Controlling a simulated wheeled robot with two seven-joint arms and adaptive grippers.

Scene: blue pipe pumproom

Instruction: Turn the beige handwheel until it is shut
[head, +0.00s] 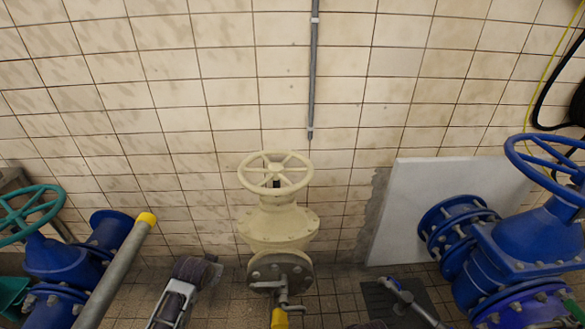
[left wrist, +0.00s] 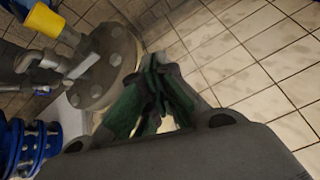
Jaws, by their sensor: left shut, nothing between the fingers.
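The beige handwheel (head: 275,173) is a spoked ring on top of the beige valve body (head: 278,225), near the middle of the head view. It lies nearly level, and no gripper covers it there. Below the body is a grey bolted flange (head: 280,272), also seen in the left wrist view (left wrist: 103,68). My left gripper (left wrist: 155,105) is shut and empty in the left wrist view, its green-padded fingers close together, beside the flange. I cannot make out the handwheel in that view. In the head view I cannot make out the fingertips of either gripper.
A yellow-ended grey pipe (head: 120,265) and a blue valve with a green handwheel (head: 28,213) stand at the left. A large blue valve (head: 530,245) with a blue handwheel stands at the right, before a white panel (head: 425,205). The tiled wall is close behind.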

